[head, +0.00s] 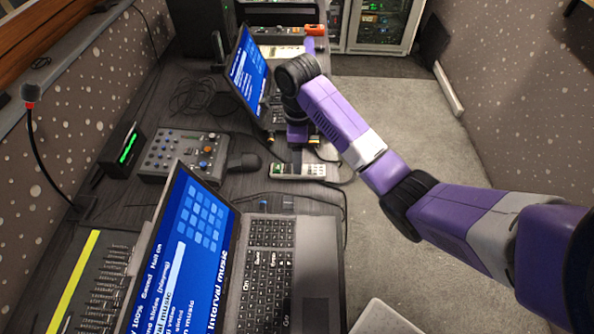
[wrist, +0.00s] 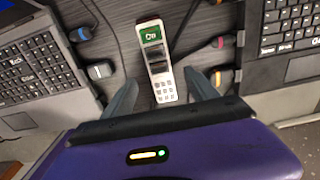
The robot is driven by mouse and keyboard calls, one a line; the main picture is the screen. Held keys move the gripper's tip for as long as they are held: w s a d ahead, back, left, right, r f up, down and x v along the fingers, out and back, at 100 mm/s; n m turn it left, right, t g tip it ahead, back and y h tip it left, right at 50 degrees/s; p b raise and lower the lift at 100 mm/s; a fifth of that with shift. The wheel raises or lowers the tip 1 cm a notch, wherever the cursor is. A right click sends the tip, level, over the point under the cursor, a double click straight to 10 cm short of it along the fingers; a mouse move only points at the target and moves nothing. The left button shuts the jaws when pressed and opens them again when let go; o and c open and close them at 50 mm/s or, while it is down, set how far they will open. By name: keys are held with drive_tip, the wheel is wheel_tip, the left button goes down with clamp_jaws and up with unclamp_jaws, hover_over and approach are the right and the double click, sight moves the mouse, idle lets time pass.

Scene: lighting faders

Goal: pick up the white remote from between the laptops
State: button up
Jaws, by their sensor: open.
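The white remote (head: 297,171) lies on the dark desk between the two laptops in the head view. In the wrist view the remote (wrist: 160,62) shows a green screen at its far end and its keypad near my fingers. My gripper (wrist: 165,92) is open and empty above the desk, with one finger on each side of the remote's near end. I cannot tell how high the fingers are above it. In the head view my gripper (head: 300,148) points down just behind the remote, and its fingertips are hard to make out there.
The near laptop (head: 270,265) and the far laptop (head: 247,75) stand open on either side. The grey floor (head: 410,120) is clear at right.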

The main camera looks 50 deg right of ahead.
sight(309, 171)
drive_tip(key=shift+a+f, duration=0.1)
drive_tip(key=shift+f, duration=3)
clamp_jaws()
drive_tip(key=shift+r, duration=0.1)
